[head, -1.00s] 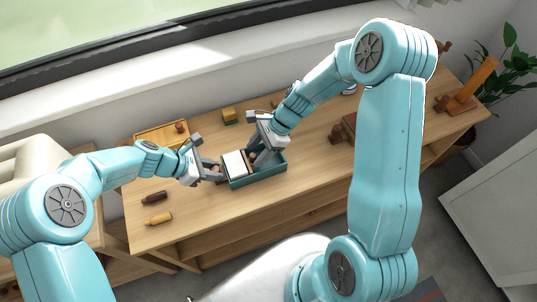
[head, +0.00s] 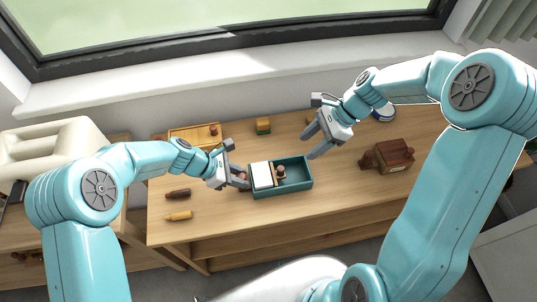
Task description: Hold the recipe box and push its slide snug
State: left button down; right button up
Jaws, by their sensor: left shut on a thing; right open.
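The recipe box (head: 293,188) is an open teal tray on the wooden shelf top, in the middle of the head view. White cards (head: 262,175) stand in its left part. The slide (head: 281,173), a small block with a brown knob, is close against the right side of the cards; I cannot tell whether it touches them. The right part of the box is empty. My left gripper (head: 243,181) is shut on the left end wall of the box. My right gripper (head: 312,147) is open and empty, above and behind the box's right end.
A wooden tray (head: 194,137) with a stamp lies behind on the left. A brown wooden box (head: 392,156) stands to the right. A dark bottle (head: 178,194) and a yellow one (head: 179,216) lie front left.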

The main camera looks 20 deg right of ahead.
pick_arm(q)
jog(key=c, duration=0.7)
grip_release()
jog(key=shift+c, duration=0.2)
jog(key=v, duration=1.2)
